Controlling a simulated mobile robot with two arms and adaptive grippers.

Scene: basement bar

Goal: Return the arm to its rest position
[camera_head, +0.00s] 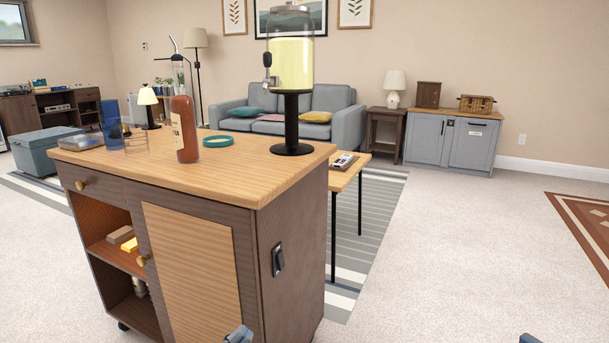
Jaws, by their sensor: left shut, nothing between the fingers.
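The tip of my left gripper (239,335) shows at the bottom edge, in front of the lower part of the wooden bar cart (190,260). It is shut and holds nothing. The rest of the left arm is out of view. A small blue-grey piece (530,339) at the bottom edge, right of centre, seems to be part of my right gripper or arm. Too little of it shows to tell its state.
The cart top (235,175) carries a red-brown bottle (184,128), a teal ring (217,141) and a dispenser (291,75) with yellow liquid. A side table (348,178) stands behind the cart. Carpet (460,240) is open to the right.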

